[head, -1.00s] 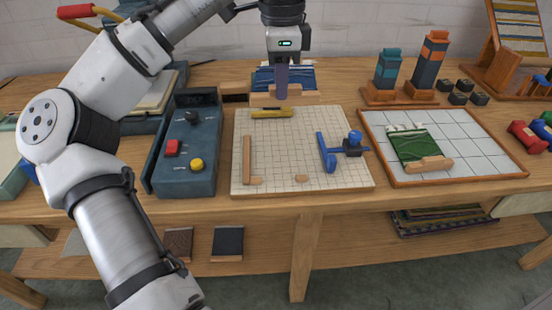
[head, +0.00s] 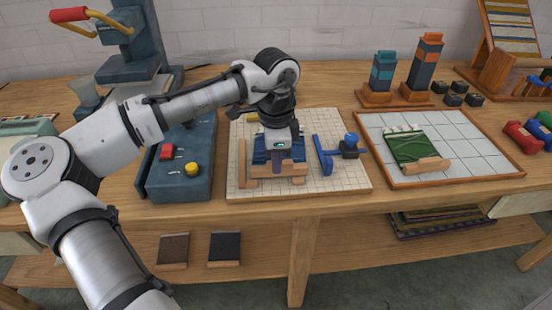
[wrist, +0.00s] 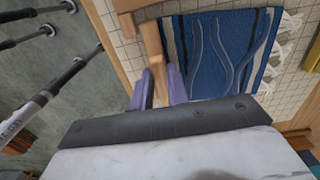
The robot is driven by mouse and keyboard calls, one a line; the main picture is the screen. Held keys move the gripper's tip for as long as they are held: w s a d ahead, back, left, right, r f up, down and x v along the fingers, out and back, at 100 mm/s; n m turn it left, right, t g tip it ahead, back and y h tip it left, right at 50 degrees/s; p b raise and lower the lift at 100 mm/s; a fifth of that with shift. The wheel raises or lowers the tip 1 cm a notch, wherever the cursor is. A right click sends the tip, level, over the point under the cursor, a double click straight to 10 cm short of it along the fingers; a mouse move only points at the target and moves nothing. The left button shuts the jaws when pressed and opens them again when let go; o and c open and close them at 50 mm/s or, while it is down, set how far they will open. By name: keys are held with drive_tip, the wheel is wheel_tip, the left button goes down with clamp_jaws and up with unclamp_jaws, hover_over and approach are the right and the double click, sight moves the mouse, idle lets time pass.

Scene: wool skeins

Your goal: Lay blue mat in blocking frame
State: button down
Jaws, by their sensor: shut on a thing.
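My gripper (head: 287,167) is shut on the wooden bar (head: 262,171) at the near edge of the blue mat (head: 260,156). In the wrist view, the purple fingers (wrist: 160,85) pinch this bar (wrist: 153,48), and the mat (wrist: 203,60) shows wavy lighter lines and white fringe at its far end. The mat is over the gridded blocking frame (head: 310,191), between the wooden strip on the left (head: 242,160) and the blue clamp on the right (head: 324,155). My wrist hides much of the mat. I cannot tell whether it touches the board.
A blue control box (head: 178,180) with red and yellow buttons stands left of the board. A second gridded tray (head: 470,150) on the right holds a green mat (head: 405,146). Blue and orange towers (head: 423,68) stand behind it.

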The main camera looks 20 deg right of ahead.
drive_tip(key=shift+f, duration=0.2)
drive_tip(key=c, duration=1.4)
unclamp_jaws()
drive_tip(key=shift+o, duration=0.2)
drive_tip(key=shift+r, duration=0.1)
wheel_tip(320, 180, up, 12)
